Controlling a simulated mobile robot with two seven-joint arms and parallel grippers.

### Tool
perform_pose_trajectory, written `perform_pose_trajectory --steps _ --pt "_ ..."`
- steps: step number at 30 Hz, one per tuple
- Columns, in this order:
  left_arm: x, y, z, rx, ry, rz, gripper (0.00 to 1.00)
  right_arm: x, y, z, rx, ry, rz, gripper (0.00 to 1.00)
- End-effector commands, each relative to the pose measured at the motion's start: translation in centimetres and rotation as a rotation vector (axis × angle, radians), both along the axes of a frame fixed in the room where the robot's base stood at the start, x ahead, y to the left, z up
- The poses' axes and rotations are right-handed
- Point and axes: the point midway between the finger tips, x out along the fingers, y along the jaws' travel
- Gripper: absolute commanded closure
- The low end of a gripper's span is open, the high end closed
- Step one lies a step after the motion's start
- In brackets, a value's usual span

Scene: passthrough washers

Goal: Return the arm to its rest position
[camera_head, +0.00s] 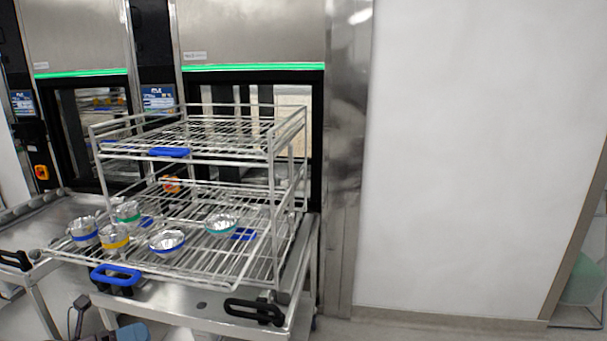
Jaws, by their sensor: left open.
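My left gripper (82,306) shows small and partly cut off at the bottom left edge of the head view, in front of the steel cart. It is open, and I see nothing between its fingers. It is low and apart from the wire rack (190,262) and the bowls on it. Most of my left arm is out of the picture. My right gripper is not in view.
The two-level wire rack stands on a steel cart (200,318) before the washers. Several metal bowls with coloured bands, including a green-banded bowl (221,224), sit on its lower level. A black cart handle (255,311) juts forward. Clear floor lies right, before a white wall (470,150).

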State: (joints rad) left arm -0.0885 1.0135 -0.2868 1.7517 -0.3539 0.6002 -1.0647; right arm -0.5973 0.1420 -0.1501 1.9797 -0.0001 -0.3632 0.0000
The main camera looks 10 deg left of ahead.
Motion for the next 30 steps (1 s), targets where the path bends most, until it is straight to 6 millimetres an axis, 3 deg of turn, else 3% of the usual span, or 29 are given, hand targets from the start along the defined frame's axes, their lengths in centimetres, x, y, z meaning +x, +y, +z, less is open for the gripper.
perform_pose_trajectory --steps 1,11,18,24,30 --pt "-0.6 -0.9 -1.5 -0.104 0.077 0.065 0.00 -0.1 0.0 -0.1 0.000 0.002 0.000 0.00" --pt "-4.6 -3.9 -9.3 -0.783 0.581 0.482 0.00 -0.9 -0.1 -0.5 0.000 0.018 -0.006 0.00" --pt "-9.5 -5.9 -14.8 -1.318 0.917 0.785 0.00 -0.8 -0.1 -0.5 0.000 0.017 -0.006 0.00" --pt "-13.7 -7.7 -18.3 -1.717 1.120 1.001 0.00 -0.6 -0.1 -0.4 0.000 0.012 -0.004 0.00" --pt "-15.9 -8.8 -19.7 -1.917 1.205 1.106 0.00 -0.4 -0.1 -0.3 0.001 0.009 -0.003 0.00"
